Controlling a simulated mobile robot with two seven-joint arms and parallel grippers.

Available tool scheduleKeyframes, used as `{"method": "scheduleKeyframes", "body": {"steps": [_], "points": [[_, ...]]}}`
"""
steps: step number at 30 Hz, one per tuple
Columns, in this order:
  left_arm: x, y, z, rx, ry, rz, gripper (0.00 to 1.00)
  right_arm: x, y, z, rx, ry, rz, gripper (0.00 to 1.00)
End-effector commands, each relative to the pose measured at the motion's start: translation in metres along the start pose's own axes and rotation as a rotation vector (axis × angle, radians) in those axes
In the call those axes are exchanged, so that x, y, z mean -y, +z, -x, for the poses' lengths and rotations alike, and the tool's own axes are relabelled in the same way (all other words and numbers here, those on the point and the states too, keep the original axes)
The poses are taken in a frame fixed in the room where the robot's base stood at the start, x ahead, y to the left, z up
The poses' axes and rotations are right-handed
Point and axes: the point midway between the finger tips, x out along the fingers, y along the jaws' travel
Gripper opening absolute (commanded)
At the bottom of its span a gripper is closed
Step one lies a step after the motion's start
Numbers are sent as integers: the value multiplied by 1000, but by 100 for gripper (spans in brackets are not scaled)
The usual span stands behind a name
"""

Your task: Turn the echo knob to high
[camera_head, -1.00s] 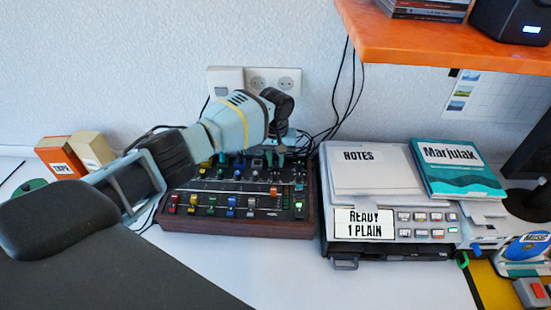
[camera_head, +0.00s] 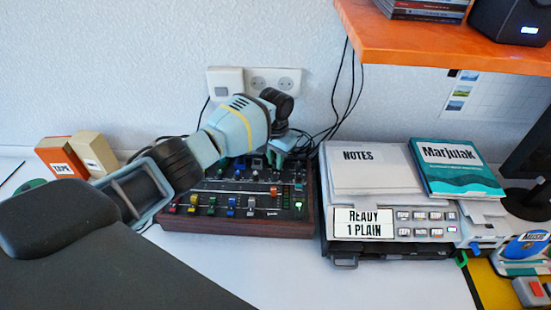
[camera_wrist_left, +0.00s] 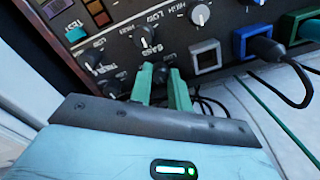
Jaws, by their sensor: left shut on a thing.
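The mixer (camera_head: 240,228) is a dark panel in a brown wooden case with rows of coloured controls. My left gripper (camera_head: 285,148) reaches down over its back right part. In the left wrist view my green gripper fingers (camera_wrist_left: 161,82) are shut on a small dark knob (camera_wrist_left: 160,71) near the panel's edge. The fingers partly hide this knob, so its pointer setting cannot be told. Nearby knobs with white pointers, such as one (camera_wrist_left: 147,40) and another (camera_wrist_left: 199,14), stand free. My right gripper is not in view.
A grey machine (camera_head: 345,246) with notes and a teal book (camera_head: 455,170) stands close on the mixer's right. Cables hang behind the mixer. Grey, blue and green sockets (camera_wrist_left: 205,57) line the panel edge. An orange shelf (camera_head: 440,45) overhangs at upper right.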

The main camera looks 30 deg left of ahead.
Motion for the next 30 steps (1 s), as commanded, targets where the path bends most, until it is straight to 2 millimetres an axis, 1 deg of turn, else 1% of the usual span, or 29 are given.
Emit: {"method": "scheduleKeyframes", "body": {"steps": [11,12,17,30], "points": [[0,1,-1,2,0,-6,0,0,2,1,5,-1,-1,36],[0,1,-1,2,0,-6,20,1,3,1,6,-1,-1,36],[0,0,-1,2,0,-5,40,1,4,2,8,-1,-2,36],[2,0,1,-2,-3,2,40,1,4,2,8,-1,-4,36]]}}
